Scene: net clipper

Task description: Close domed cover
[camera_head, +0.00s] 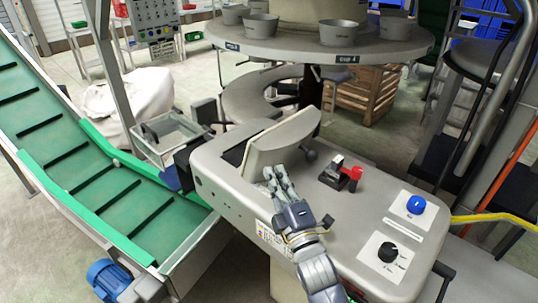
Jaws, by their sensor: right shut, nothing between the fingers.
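The domed cover (281,141) is a light grey curved piece on top of the grey machine housing (225,165). It stands tilted up, with a dark gap in the housing showing at its left. My right gripper (268,178) reaches in from the bottom, its fingers shut and empty. Its fingertips are at the near lower edge of the cover; I cannot tell whether they touch it. My left gripper is out of view.
The housing top carries a red-handled device (343,173), a blue button (416,204) and a black knob (388,252). A green conveyor (110,185) runs along the left. A round table (300,48) with several grey bowls stands behind.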

